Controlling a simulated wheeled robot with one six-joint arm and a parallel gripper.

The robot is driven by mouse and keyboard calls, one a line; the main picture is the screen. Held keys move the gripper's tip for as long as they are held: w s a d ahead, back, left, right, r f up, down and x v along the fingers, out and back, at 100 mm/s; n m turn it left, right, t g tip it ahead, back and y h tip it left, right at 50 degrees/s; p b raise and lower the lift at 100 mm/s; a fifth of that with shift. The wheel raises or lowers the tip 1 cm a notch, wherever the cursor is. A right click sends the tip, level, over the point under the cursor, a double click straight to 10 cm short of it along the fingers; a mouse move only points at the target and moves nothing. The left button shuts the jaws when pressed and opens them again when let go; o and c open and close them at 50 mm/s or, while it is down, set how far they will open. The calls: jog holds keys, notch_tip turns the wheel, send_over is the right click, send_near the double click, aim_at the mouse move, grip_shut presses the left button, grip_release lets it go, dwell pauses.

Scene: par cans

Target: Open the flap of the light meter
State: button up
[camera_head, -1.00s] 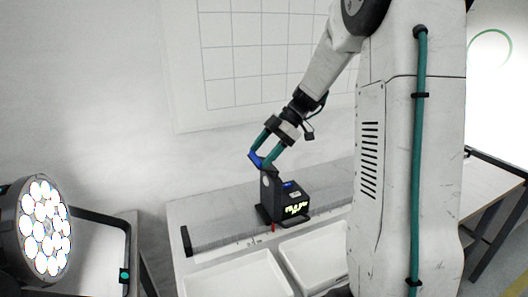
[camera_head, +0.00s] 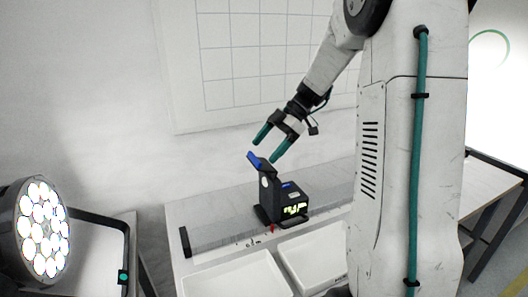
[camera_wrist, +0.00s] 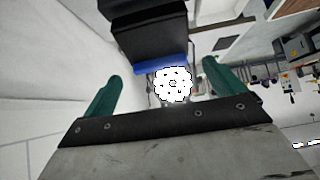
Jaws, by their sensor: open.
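The light meter (camera_head: 287,203) is a black box with a lit green-yellow display, standing on the bench at the back. Its flap (camera_head: 265,170) stands raised at the left side of the box, with a blue strip along its top edge. My gripper (camera_head: 268,146) is open and empty, just above and behind the flap, apart from it. In the wrist view the dark flap (camera_wrist: 150,38) and its blue edge lie ahead of and between the two green fingers (camera_wrist: 160,88), with nothing gripped.
Two white trays (camera_head: 238,277) sit at the front of the bench (camera_head: 178,213). A lit par can (camera_head: 42,230) stands at the left and also shows in the wrist view (camera_wrist: 172,84). A gridded white board (camera_head: 255,60) hangs behind. The air around my gripper is clear.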

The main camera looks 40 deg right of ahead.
jog(key=v, duration=0.5)
jog(key=shift+s+d+r, duration=0.1)
jog(key=shift+d+r, duration=0.05)
jog(key=shift+d, duration=0.05)
jog(key=s+a+m+h, duration=0.4)
jog(key=s+a+m, duration=0.4)
jog(key=s, duration=0.5)
jog(key=s+a+f+m+h, duration=0.1)
jog(key=s+a+m+h, duration=0.3)
jog(key=s+a+m, duration=0.3)
jog(key=s+a, duration=0.4)
jog(key=s, duration=0.2)
jog(key=shift+s+f+m+h, duration=0.2)
jog(key=shift+s+m+h, duration=0.1)
jog(key=shift+s+m, duration=0.1)
